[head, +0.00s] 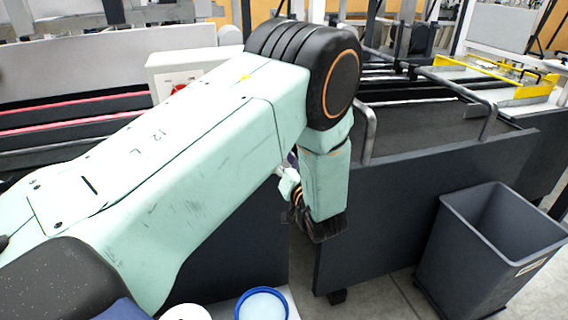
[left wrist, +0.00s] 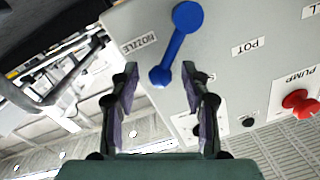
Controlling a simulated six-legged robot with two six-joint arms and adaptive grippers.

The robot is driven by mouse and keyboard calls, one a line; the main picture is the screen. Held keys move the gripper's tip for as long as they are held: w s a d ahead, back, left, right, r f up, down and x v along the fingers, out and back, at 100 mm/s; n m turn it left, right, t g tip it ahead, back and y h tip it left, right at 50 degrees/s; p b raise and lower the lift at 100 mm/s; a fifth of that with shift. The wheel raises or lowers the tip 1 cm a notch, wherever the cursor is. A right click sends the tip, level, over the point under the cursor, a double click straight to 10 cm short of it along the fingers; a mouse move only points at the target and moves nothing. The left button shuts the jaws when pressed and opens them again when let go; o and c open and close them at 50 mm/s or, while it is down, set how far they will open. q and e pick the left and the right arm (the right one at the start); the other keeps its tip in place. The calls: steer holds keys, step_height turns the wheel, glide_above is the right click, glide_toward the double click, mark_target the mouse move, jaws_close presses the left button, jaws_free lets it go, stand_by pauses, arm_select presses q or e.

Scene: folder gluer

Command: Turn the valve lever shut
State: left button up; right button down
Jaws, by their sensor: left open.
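The blue valve lever (left wrist: 176,46) is on a pale grey panel (left wrist: 222,62) in the left wrist view, beside the label NOZZLE. It slants from a large round end at upper right to a smaller round end at lower left. My left gripper (left wrist: 160,74) is open. The lever's smaller end appears between its two fingertips, and I cannot tell whether either finger touches it. In the head view my left arm crosses the picture and hides the lever. My right gripper is in neither view.
The panel also bears POT and PUMP labels and a red button (left wrist: 299,102). In the head view, a pale box (head: 172,62) with a red button stands behind my arm. A dark bin (head: 490,245) stands at right, by dark machine panels (head: 420,200).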

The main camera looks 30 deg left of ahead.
arm_select(q)
steer(key=shift+a+r, duration=0.15)
steer(key=shift+w+a, duration=0.1)
steer(key=shift+c, duration=0.2)
steer(key=shift+c, duration=0.8)
steer(key=c, duration=0.4)
jaws_close()
